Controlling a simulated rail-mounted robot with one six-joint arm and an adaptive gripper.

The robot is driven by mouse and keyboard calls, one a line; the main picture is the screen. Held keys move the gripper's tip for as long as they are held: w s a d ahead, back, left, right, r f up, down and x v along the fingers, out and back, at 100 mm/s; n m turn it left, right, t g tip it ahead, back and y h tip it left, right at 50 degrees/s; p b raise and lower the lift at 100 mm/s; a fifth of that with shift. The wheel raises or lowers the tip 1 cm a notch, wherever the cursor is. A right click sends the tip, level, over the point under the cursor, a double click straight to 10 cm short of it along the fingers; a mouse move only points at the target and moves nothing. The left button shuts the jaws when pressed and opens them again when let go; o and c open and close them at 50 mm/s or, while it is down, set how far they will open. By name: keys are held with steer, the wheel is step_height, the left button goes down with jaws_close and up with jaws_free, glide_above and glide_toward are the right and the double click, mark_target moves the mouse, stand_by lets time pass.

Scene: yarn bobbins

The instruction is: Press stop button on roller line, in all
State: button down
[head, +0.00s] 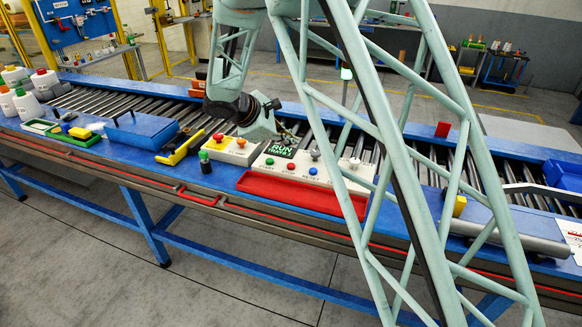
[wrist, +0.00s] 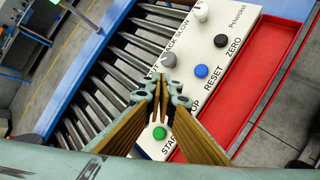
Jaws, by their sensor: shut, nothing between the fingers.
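A white control panel (head: 335,182) stands on the roller line's blue edge. In the head view it bears a green button (head: 270,161), a red button (head: 291,166), a blue button (head: 312,171) and dark and grey knobs. In the wrist view its green START button (wrist: 159,132) and blue RESET button (wrist: 201,71) show, with the black ZERO button (wrist: 221,41). The red button is hidden there behind the fingers. My gripper (wrist: 158,92) is shut and empty over the panel; contact cannot be told.
A red tray (head: 300,194) runs along the panel's front. A cream box (head: 228,150) with a red button (head: 218,137) stands left of the panel. A yellow-handled tool (head: 180,150), a green-capped bottle (head: 205,162) and a blue box (head: 142,130) are further left. Rollers (wrist: 98,82) lie behind.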

steer(key=b, duration=0.2)
glide_above(291, 166)
step_height(291, 166, down, 4)
steer(key=shift+f, duration=0.1)
steer(key=shift+f+b, duration=0.9)
steer(key=shift+f, duration=0.35)
steer(key=shift+f+b, duration=1)
steer(key=shift+b, duration=0.1)
stand_by(2.0)
steer(key=shift+r, duration=0.15)
stand_by(0.4)
steer(key=shift+r+p, duration=0.35)
steer(key=shift+r, duration=0.45)
steer(key=shift+r, duration=0.15)
steer(key=shift+r+p, duration=1.1)
steer(key=shift+r, duration=1.25)
